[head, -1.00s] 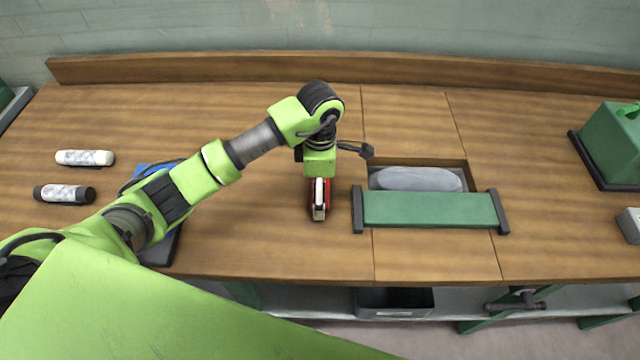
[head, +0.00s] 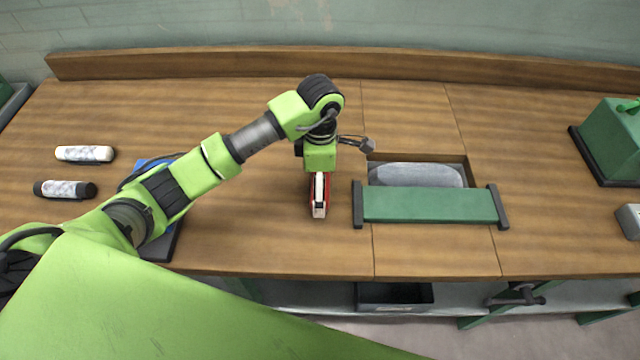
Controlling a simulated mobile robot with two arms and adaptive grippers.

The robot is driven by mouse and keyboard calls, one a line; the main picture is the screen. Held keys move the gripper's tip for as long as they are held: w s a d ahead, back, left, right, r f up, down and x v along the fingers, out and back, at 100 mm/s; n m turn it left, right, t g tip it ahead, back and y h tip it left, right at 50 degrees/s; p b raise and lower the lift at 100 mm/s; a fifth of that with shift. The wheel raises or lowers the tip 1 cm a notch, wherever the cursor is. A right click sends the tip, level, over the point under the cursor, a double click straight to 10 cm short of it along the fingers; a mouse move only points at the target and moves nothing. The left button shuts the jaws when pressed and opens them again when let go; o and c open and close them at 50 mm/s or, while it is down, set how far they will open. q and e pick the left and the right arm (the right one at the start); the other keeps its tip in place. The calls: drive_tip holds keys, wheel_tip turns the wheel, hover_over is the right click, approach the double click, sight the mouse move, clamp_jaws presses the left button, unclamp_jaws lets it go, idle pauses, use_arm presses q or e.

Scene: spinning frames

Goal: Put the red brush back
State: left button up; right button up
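A small red block with a pale strip along its middle, which looks like the red brush (head: 319,205), is at the middle of the wooden bench. My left gripper (head: 319,175) points down right over it. The gripper hides the brush's far end, and I cannot see the fingers clearly enough to tell whether they are closed on it. I also cannot tell whether the brush rests on the bench or is a little above it. My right gripper is not in view.
A green bar with dark ends (head: 430,205) stands right of the brush, in front of a recess holding a grey oval (head: 415,175). Black-and-white (head: 65,189) and white (head: 85,154) cylinders lie at left. A green box (head: 612,140) stands at far right. The bench behind is clear.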

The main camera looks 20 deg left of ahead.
use_arm(q)
wheel_tip(320, 180, up, 10)
drive_tip(key=b, duration=0.2)
drive_tip(key=shift+w+b, duration=0.1)
drive_tip(key=shift+b, duration=0.2)
drive_tip(key=shift+r, duration=0.7)
drive_tip(key=shift+f, duration=0.1)
